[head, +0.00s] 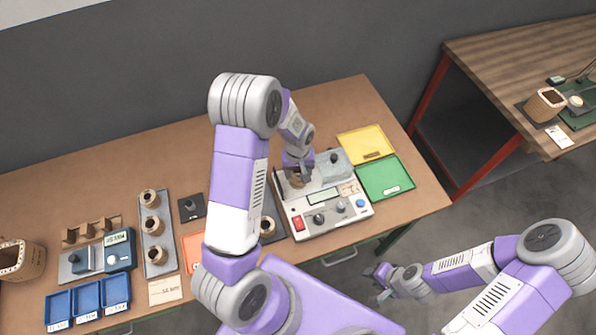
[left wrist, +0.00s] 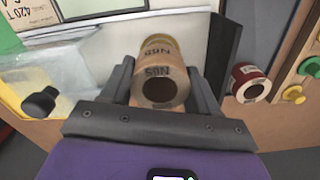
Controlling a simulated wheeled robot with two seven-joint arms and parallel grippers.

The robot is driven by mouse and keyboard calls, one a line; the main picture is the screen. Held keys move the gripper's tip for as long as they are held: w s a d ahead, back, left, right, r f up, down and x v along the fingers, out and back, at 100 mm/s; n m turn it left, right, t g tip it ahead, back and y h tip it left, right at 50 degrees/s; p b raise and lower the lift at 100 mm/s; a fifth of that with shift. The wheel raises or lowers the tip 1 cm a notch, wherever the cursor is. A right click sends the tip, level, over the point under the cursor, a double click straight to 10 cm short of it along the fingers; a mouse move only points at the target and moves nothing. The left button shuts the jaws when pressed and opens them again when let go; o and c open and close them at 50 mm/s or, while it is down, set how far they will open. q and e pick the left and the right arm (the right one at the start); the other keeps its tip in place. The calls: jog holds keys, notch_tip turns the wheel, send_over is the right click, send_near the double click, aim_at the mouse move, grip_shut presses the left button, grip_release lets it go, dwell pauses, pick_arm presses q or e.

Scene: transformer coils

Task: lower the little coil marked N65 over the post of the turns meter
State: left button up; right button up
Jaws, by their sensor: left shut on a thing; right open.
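The little coil marked N65 (left wrist: 163,92) is tan and sits between the two fingers of my left gripper (left wrist: 160,76), its lettering upside down in the left wrist view. In the head view my left gripper (head: 299,174) is shut on the coil (head: 296,182) at the back left of the turns meter (head: 325,212), a pale box with a display, knobs and a red switch. The post is hidden; I cannot tell whether the coil is around it or above it. My right gripper (head: 382,284) is open and empty, right of the table's front.
Other coils stand on a grey strip (head: 140,225) at left. A dark red coil (left wrist: 248,83) is close beside my left gripper.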

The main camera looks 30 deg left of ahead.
pick_arm(q)
jog(key=shift+f, duration=0.1)
jog(key=shift+f+b, duration=1.35)
jog(key=shift+f, duration=0.1)
jog(key=o, duration=1.4)
jog(key=shift+r+p, duration=2.9)
jog(key=shift+r, duration=1)
jog(key=shift+f, duration=0.1)
